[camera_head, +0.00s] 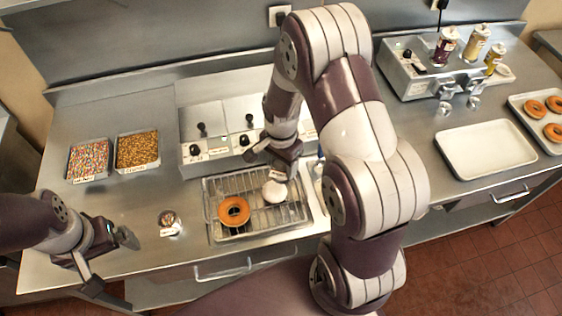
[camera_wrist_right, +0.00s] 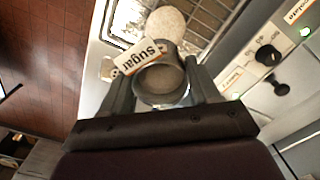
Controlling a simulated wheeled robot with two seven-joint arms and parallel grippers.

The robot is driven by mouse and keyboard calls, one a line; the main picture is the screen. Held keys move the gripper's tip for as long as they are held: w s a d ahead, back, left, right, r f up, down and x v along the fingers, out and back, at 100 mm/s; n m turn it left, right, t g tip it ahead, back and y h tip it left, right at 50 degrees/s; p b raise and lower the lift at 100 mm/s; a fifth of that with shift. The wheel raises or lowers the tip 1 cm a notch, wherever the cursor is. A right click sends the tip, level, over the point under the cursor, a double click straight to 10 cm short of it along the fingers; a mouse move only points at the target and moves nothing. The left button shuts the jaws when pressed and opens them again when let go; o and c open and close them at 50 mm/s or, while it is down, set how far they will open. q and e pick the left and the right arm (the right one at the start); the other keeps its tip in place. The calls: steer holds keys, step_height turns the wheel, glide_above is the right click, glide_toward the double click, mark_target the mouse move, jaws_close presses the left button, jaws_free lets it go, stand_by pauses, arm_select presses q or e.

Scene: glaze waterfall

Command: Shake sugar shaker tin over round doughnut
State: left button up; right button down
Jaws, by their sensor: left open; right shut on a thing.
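My right gripper (camera_head: 280,168) is shut on the sugar shaker tin (camera_wrist_right: 162,84), a small metal tin with a "Sugar" label. In the head view the gripper and arm mostly hide the tin. Just past the tin is a whitish round doughnut (camera_head: 274,192) without a visible hole, on the wire rack; it also shows in the right wrist view (camera_wrist_right: 166,26). A brown ring doughnut (camera_head: 222,213) lies to its left on the rack. My left gripper (camera_head: 112,262) is open and empty at the counter's front left.
The wire rack sits in a tray (camera_head: 212,240). Two sprinkle trays (camera_head: 88,160) (camera_head: 138,150) stand at the left. A small labelled container (camera_head: 168,219) is left of the rack. At the right are bottles (camera_head: 444,46), an empty white tray (camera_head: 485,150) and more doughnuts (camera_head: 535,108).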

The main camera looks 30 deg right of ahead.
step_height(320, 180, up, 5)
steer(key=p, duration=0.4)
